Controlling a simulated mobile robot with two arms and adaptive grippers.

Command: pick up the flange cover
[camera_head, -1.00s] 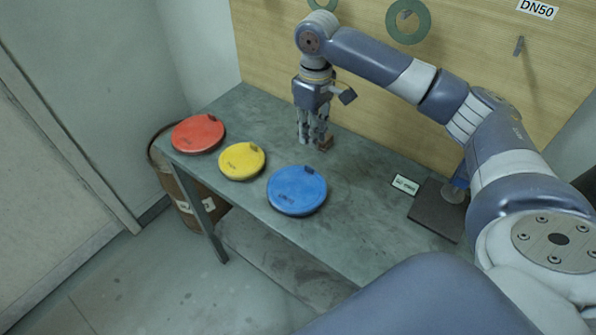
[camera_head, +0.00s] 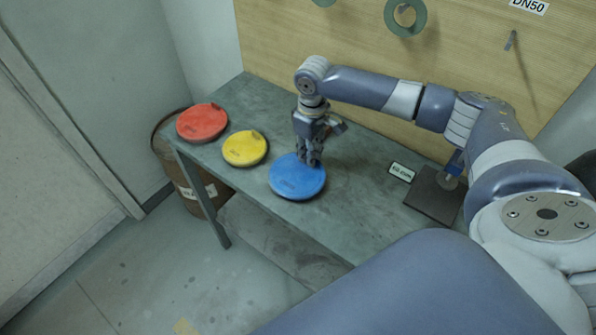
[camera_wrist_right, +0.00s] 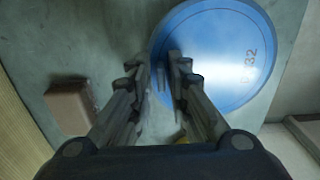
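Three round flange covers lie on the grey-green table: a red one (camera_head: 202,122), a yellow one (camera_head: 245,149) and a blue one (camera_head: 294,182). My right gripper (camera_head: 311,161) points down at the far edge of the blue cover. In the right wrist view the blue cover (camera_wrist_right: 240,65) is marked with text ending in "32". There the fingers of my right gripper (camera_wrist_right: 156,65) are parted, near the cover's left edge. The cover's small raised part is largely hidden by the fingers; I cannot tell contact. My left gripper is not in view.
A brown block (camera_wrist_right: 70,105) lies beside the gripper in the wrist view. A small sign (camera_head: 401,172) and a dark plate (camera_head: 433,196) are on the table's right. A wooden board (camera_head: 300,40) with green rings stands behind. A rusty barrel (camera_head: 178,170) stands at left.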

